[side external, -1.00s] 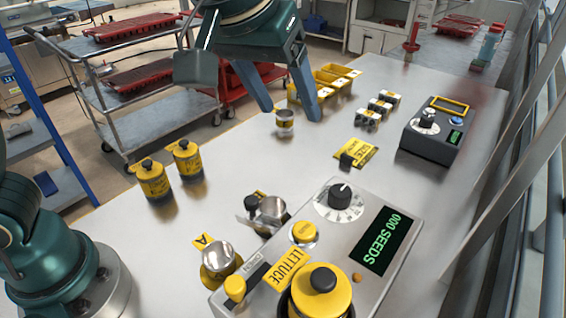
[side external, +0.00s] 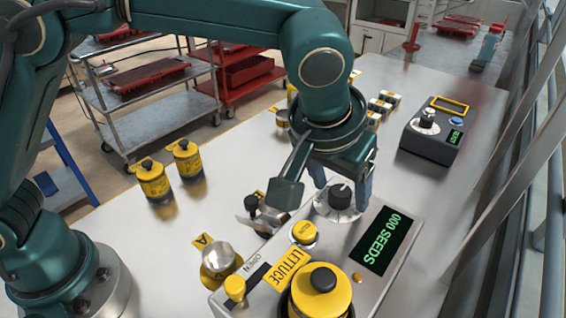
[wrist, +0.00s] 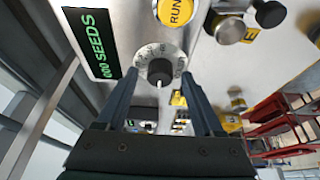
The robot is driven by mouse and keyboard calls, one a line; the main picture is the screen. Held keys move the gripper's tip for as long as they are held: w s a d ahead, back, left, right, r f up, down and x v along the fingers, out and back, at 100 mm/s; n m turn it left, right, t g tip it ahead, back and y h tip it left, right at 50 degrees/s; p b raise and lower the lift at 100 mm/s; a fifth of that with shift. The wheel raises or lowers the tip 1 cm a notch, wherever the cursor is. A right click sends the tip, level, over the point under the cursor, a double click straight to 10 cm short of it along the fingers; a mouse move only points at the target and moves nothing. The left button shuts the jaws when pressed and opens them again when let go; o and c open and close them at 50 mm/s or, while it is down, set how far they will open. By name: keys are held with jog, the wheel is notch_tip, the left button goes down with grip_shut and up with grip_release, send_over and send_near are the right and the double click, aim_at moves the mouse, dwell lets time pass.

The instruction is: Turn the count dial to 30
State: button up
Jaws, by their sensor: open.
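The count dial (side external: 340,196) is a black knob on a white marked ring on top of the seeder (side external: 345,262). In the wrist view the dial (wrist: 160,72) sits between and beyond the fingertips, its white pointer mark facing the gripper. My gripper (side external: 341,190) is open, one finger on each side of the dial in the side view; contact cannot be told. The fingers also show in the wrist view (wrist: 161,78). The green display (side external: 379,240) reads "000 SEEDS". The ring's numbers are too small to read surely.
A yellow RUN button (side external: 304,232) and a yellow-lidded lettuce hopper (side external: 320,292) stand close to the dial. A metal cup (side external: 218,258) is at the seeder's left. Two yellow jars (side external: 153,181) stand farther left. A dark control box (side external: 432,130) is at the back right.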

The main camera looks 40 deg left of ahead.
grip_shut()
jog(key=m+h, duration=0.1)
jog(key=m, duration=0.3)
jog(key=shift+a+r+h, duration=0.1)
jog(key=shift+a+h, duration=0.1)
jog(key=shift+h, duration=0.2)
jog(key=m+g+h, duration=0.1)
jog(key=m, duration=0.4)
jog(key=shift+w, duration=0.15)
jog(key=m, duration=0.2)
jog(key=m+g+h, duration=0.1)
jog(key=m, duration=0.1)
jog(key=shift+w+a+m+g, duration=0.1)
jog(key=shift+m+g, duration=0.2)
jog(key=shift+w+m+g+h, duration=0.15)
jog(key=shift+m+g, duration=0.25)
jog(key=shift+m, duration=0.65)
jog(key=shift+s+m+g+h, duration=0.1)
jog(key=shift+m+g+h, duration=0.25)
jog(key=shift+m, duration=0.7)
